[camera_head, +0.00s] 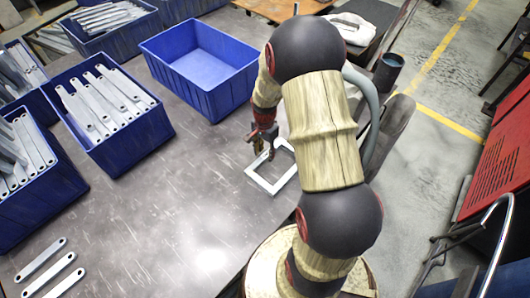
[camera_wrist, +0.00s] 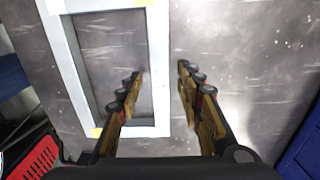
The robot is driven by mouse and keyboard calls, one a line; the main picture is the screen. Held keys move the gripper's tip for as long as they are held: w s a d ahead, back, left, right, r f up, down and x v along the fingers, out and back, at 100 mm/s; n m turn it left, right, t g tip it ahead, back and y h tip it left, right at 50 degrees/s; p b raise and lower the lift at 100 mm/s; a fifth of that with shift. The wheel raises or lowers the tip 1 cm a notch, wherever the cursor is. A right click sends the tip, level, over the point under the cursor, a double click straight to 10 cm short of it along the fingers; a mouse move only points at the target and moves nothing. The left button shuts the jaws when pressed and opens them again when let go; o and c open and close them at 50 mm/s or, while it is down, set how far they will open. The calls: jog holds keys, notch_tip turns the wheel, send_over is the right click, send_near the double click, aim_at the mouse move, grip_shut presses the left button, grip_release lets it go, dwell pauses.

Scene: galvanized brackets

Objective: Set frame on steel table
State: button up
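The frame (camera_head: 260,183) is a pale, flat rectangular ring that appears to lie on the dark grey steel table (camera_head: 170,225), near its right edge, partly hidden behind my arm in the head view. My gripper (camera_head: 262,148) is low at the frame's far left part. In the wrist view the frame (camera_wrist: 157,45) fills the upper left. My gripper (camera_wrist: 160,70) is open there, with one side bar of the frame between its fingers. The left finger is over the frame's opening, the right finger outside it. No finger visibly touches the bar.
An empty blue bin (camera_head: 205,105) stands behind my gripper. Blue bins of brackets (camera_head: 150,125) stand at the left and back left. Loose brackets (camera_head: 50,270) lie at the front left. The table's middle is clear. A red cabinet (camera_head: 500,150) stands at the right, off the table.

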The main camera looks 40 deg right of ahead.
jog(key=a+r+n+t+p, duration=0.1)
jog(key=a+r+n+p, duration=0.15)
jog(key=r, duration=0.85)
jog(key=a+r+n+p, duration=0.15)
jog(key=a+r, duration=0.25)
jog(key=r, duration=0.7)
jog(key=s+a+r+n+t, duration=0.4)
jog(key=s+a+r+n, duration=0.8)
jog(key=s+a+r, duration=0.3)
jog(key=shift+s+r+t, duration=0.25)
jog(key=shift+r+t, duration=0.05)
jog(key=shift+a, duration=0.1)
jog(key=shift+c, duration=0.9)
jog(key=shift+a, duration=0.1)
